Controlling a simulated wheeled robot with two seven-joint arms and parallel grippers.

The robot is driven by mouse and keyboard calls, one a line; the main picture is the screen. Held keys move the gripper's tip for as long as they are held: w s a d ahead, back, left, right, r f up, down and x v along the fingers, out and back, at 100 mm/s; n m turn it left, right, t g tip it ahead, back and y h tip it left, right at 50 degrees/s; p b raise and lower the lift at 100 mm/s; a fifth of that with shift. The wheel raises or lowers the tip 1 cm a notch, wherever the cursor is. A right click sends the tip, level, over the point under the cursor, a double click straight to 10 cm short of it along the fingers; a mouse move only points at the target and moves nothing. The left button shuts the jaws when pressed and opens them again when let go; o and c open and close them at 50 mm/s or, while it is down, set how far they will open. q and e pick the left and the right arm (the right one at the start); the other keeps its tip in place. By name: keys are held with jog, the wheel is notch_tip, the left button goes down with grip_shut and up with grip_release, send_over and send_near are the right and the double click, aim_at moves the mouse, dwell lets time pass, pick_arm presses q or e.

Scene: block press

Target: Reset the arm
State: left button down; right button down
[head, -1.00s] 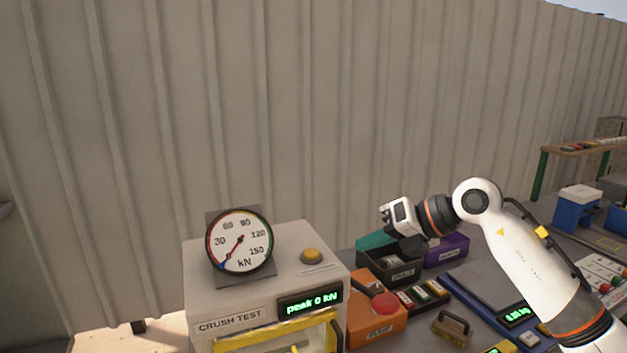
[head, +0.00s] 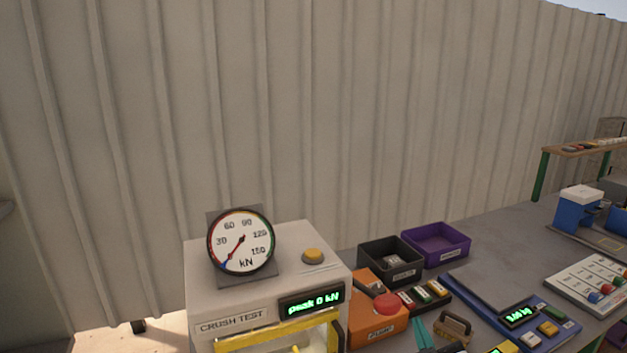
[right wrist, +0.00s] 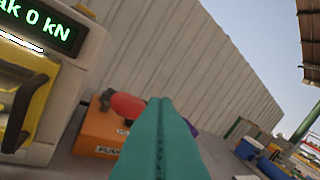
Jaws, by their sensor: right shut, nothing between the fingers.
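My right gripper (head: 421,333) shows at the bottom edge of the head view as teal fingers, between the orange pump box and a brown-handled stamp-like tool (head: 453,327). Most of my right arm is out of that view. In the right wrist view its teal fingers (right wrist: 160,110) are pressed together with nothing between them. My left gripper is not in view. The crush test press (head: 215,290) stands at the left, its dial (head: 241,242) near zero and its display (head: 311,302) reading "peak 0 kN". Its yellow-framed front is partly cut off.
Behind are a black bin (head: 390,275) holding grey pieces and a purple bin (head: 437,255).

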jog(key=s+d+f+m+g+h, duration=0.2)
jog(key=s+d+f+m+g, duration=0.15)
jog(key=s+f+g, duration=0.7)
jog(key=s+a+f+g+y, duration=0.1)
jog(key=s+f+g, duration=0.1)
jog(key=s+f, duration=0.5)
jog(key=s+a+f+g+y, duration=0.1)
jog(key=s+f+g, duration=0.25)
jog(key=s, duration=0.65)
jog(key=s+f+x, duration=0.1)
jog(key=s+x, duration=0.2)
jog(key=x, duration=0.9)
jog(key=s+d+x, duration=0.1)
jog(key=s+x, duration=0.1)
jog(key=x, duration=1)
jog(key=s+d+f+g, duration=0.1)
jog(key=s+d+f, duration=0.2)
jog(key=s+f, duration=1.4)
jog(key=shift+s+f+g, duration=0.3)
jog(key=shift+f, duration=0.15)
jog(key=shift+m, duration=0.25)
